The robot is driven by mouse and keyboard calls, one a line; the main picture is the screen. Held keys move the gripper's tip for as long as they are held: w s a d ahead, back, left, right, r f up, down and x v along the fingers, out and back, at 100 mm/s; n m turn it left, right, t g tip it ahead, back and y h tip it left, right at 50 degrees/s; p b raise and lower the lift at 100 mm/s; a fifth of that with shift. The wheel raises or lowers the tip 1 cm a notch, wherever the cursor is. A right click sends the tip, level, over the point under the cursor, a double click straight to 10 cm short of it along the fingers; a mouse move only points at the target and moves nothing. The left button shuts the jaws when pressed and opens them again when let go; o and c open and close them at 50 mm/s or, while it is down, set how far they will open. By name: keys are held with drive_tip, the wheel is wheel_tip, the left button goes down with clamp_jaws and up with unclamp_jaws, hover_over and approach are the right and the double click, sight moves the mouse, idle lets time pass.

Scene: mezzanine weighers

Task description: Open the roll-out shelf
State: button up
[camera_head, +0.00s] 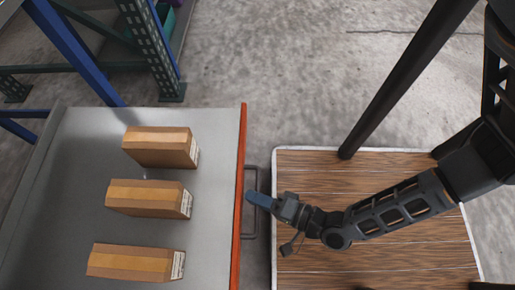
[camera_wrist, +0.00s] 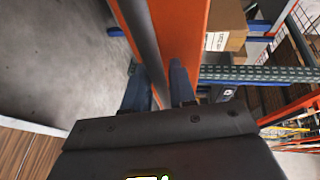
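The roll-out shelf (camera_head: 215,128) is a grey metal deck with an orange front edge (camera_head: 240,150), which also shows in the wrist view (camera_wrist: 185,30). A grey bar handle (camera_head: 251,237) stands out from that edge. My gripper (camera_head: 250,196) is at the handle, its blue fingers pointing at the orange edge. In the wrist view, the handle bar (camera_wrist: 143,35) runs between the two fingertips of my gripper (camera_wrist: 155,75). A strip of orange shows between the bar and the right finger, so the fingers look apart. Contact with the bar is hard to judge.
Several cardboard boxes, such as the middle one (camera_head: 145,198), lie on the shelf. A blue rack post (camera_head: 72,45) and a green perforated upright (camera_head: 150,50) stand at the back left. Bare concrete floor (camera_head: 300,80) lies beyond the shelf's edge.

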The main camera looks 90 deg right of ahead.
drive_tip(key=v, duration=0.7)
drive_tip(key=shift+s+a+p, duration=0.15)
drive_tip(key=shift+s+p, duration=0.25)
drive_tip(key=shift+p, duration=0.05)
drive_tip(key=w+d+r+n+y+p, duration=0.1)
drive_tip(key=r+n+p, duration=0.6)
drive_tip(key=r, duration=0.9)
drive_tip(key=w+d+r+n+y+p, duration=0.1)
drive_tip(key=w+r+n+y+p, duration=0.2)
drive_tip(key=r+n+p, duration=0.4)
drive_tip(key=w+d+r+n+y+p, duration=0.1)
drive_tip(key=r+n+p, duration=0.6)
drive_tip(key=r, duration=1.8)
drive_tip(key=shift+w+d+r+n+y, duration=0.2)
drive_tip(key=shift+w+n+y, duration=0.1)
drive_tip(key=shift+w+y, duration=0.4)
